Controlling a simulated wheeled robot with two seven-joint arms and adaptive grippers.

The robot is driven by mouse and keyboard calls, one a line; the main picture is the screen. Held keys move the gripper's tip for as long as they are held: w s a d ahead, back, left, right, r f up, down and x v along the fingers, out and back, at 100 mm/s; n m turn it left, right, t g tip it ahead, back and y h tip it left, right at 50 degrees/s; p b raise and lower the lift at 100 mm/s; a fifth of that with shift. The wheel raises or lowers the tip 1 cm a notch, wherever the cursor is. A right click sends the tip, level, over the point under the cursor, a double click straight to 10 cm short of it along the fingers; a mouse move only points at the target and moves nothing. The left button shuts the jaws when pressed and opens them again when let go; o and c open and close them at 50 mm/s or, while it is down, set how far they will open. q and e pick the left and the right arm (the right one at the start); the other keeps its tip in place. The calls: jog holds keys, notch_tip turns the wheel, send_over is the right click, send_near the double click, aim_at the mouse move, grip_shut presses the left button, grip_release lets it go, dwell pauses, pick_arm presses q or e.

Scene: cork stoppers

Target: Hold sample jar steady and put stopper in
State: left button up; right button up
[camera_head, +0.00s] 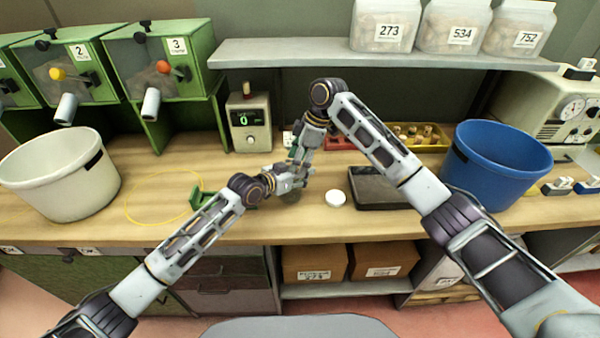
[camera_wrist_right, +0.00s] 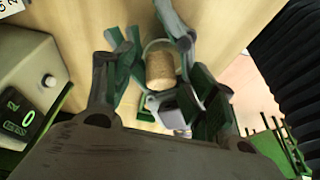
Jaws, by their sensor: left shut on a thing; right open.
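The sample jar (camera_head: 291,197) is a small clear vessel, mostly hidden by my grippers over the middle of the bench. My left gripper (camera_head: 290,184) is shut on it. My right gripper (camera_head: 299,160) is above it, with its fingers apart. In the right wrist view, a tan cork stopper (camera_wrist_right: 160,68) lies between the open fingers of my right gripper (camera_wrist_right: 165,77). A pale clear rim curves round the stopper, so it appears to be at the jar's mouth. How deep it sits I cannot tell.
A white disc (camera_head: 335,198) and a dark tray (camera_head: 385,187) lie right of the jar. A yellow tray (camera_head: 432,147) of corks stands behind. A green-display device (camera_head: 249,122), blue bin (camera_head: 495,165) and white bin (camera_head: 60,175) flank the area. A yellow loop (camera_head: 127,205) lies left.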

pick_arm(q)
jog(key=shift+f, duration=0.25)
pick_arm(e)
jog(key=shift+r, duration=0.25)
pick_arm(q)
jog(key=shift+s+f, duration=0.1)
jog(key=shift+c, duration=0.2)
pick_arm(e)
jog(key=shift+a+r, duration=0.1)
jog(key=shift+r, duration=0.75)
pick_arm(q)
jog(key=shift+s+f, duration=0.15)
jog(key=shift+f, duration=0.15)
pick_arm(e)
notch_tip(320, 180, up, 6)
jog(key=shift+r, duration=0.15)
pick_arm(q)
jog(key=o, duration=1.1)
jog(key=shift+a, duration=0.1)
jog(key=shift+o, duration=1.4)
jog(key=shift+r, duration=0.15)
jog(key=shift+w+r, duration=0.2)
jog(key=shift+r, duration=0.15)
